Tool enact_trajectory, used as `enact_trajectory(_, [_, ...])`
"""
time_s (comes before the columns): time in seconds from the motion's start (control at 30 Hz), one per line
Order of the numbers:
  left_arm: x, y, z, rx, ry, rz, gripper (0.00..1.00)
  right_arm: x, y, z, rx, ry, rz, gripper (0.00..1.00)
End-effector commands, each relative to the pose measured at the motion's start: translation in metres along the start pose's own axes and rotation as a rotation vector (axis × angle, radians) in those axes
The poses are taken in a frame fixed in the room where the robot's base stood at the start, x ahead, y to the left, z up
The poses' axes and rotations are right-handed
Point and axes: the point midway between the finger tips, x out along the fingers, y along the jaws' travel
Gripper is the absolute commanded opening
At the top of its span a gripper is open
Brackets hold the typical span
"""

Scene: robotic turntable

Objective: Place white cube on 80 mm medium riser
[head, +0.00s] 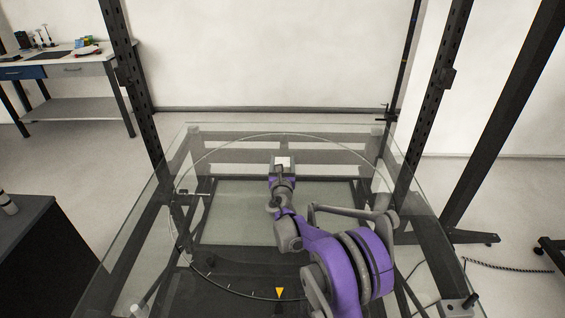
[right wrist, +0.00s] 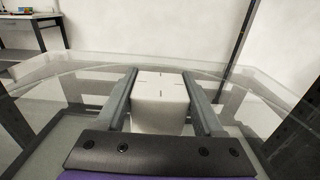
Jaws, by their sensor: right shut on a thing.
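The white cube (head: 283,161) shows as a small pale square at the far end of my right arm in the head view. In the right wrist view the white cube (right wrist: 160,98) sits between the two fingers of my right gripper (right wrist: 160,76), with small dark marks on its top face. My right gripper (head: 283,166) is shut on it, over the far half of the glass turntable (head: 222,146). I cannot make out the medium riser in either view; the gripper and cube may hide it. My left gripper is not in view.
The glass top carries a ring line and a yellow triangle marker (head: 279,293) at its near edge. Dark frame posts (head: 136,95) rise at both sides. A workbench (head: 60,66) stands at the back left and a dark cabinet (head: 28,255) at the left. The glass left of my arm looks clear.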

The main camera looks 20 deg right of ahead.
Motion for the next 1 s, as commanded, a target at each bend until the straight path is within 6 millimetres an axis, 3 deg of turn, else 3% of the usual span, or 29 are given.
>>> enact_trajectory(0.03, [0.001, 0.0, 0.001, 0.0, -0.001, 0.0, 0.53, 0.0, 0.0, -0.002, 0.0, 0.0, 0.0, 0.73])
enact_trajectory(0.2, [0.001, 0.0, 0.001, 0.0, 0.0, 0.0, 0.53, 0.0, 0.0, -0.001, 0.0, 0.0, 0.0, 1.0])
enact_trajectory(0.5, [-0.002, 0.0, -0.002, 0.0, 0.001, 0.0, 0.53, 0.0, 0.0, 0.005, 0.0, -0.001, 0.0, 1.0])
enact_trajectory(0.67, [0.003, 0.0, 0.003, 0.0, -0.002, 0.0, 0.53, -0.025, 0.001, 0.002, -0.001, 0.001, 0.002, 1.0])
enact_trajectory(1.0, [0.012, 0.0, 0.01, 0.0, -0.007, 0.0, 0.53, -0.096, 0.0, 0.002, 0.0, 0.0, 0.001, 1.0])
